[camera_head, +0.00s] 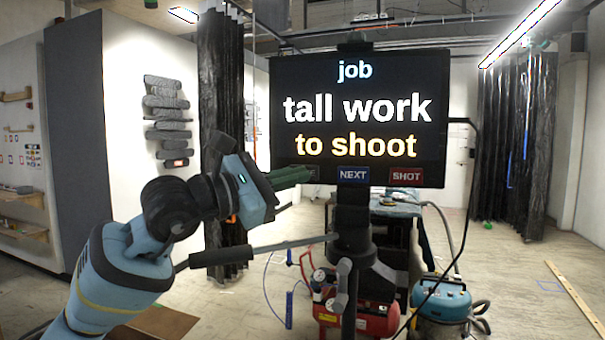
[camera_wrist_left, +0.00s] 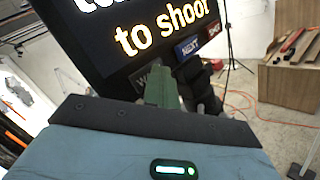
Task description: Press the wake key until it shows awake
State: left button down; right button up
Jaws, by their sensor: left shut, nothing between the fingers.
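A black screen (camera_head: 360,108) on a stand shows the words "job", "tall work" and "to shoot", and it is lit. Along its lower edge sit a blue NEXT key (camera_head: 354,175) and a red SHOT key (camera_head: 406,176). A dark grey key (camera_wrist_left: 146,76) beginning with "W" lies left of NEXT in the left wrist view, mostly hidden by my fingers. My left gripper (camera_head: 300,175) is shut and empty, its green fingertips at this grey key. I cannot tell whether they touch it. My right gripper is not in view.
The stand's handle (camera_head: 222,257) sticks out to the left below my left arm. A red compressor (camera_head: 365,315) and a blue vacuum (camera_head: 443,303) stand on the floor behind. Wall reliefs (camera_head: 167,115) hang at left. Open floor lies at right.

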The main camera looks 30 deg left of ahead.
pick_arm(q)
jog(key=shift+s, duration=0.1)
jog(key=shift+s+d, duration=0.25)
jog(key=shift+s, duration=0.45)
jog(key=s, duration=0.1)
jog(key=s+d, duration=0.1)
jog(key=s, duration=0.1)
jog(key=s+d, duration=0.1)
jog(key=shift+s+b, duration=0.3)
jog(key=shift+s, duration=0.05)
dwell(0.5)
dwell(0.6)
